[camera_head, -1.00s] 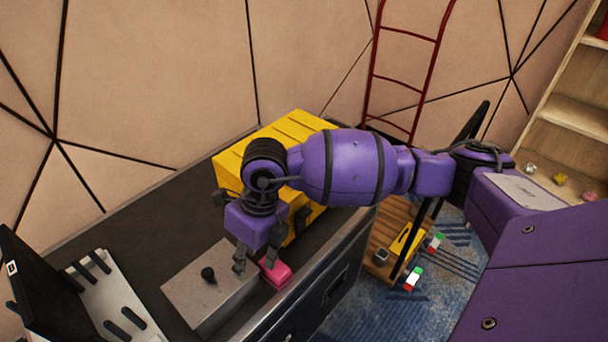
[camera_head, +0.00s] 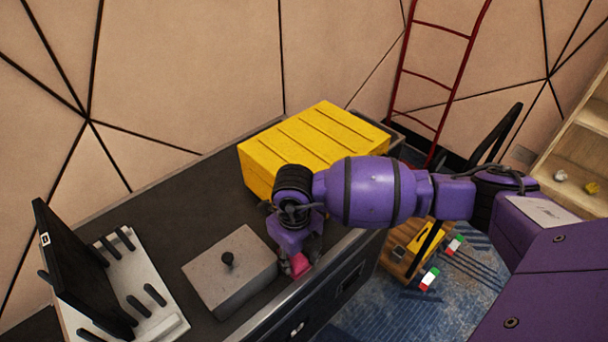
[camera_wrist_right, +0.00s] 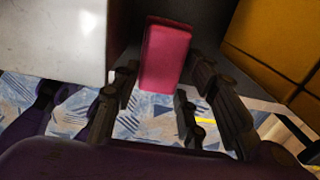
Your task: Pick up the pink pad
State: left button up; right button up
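The pink pad (camera_head: 300,267) lies near the front edge of the dark counter, right of the grey box. My right gripper (camera_head: 299,257) is right over it in the head view, with fingers on either side, partly hiding it. In the right wrist view the pad (camera_wrist_right: 165,55) shows between the spread fingers of the right gripper (camera_wrist_right: 163,78). The fingers reach down beside it and look open; whether any finger touches it is hard to tell. My left gripper is not in view.
A grey box with a black knob (camera_head: 230,272) stands left of the pad. A yellow case (camera_head: 310,145) stands behind. A white rack with a black screen (camera_head: 140,290) is at the left. The dark counter (camera_head: 190,190) is bare behind the grey box.

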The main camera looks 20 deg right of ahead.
aim_at(296, 259)
jog(key=shift+w+r, duration=0.1)
jog(key=c, duration=0.8)
notch_tip(296, 259, up, 18)
dwell(0.3)
jog(key=o, duration=0.5)
jog(key=c, duration=0.4)
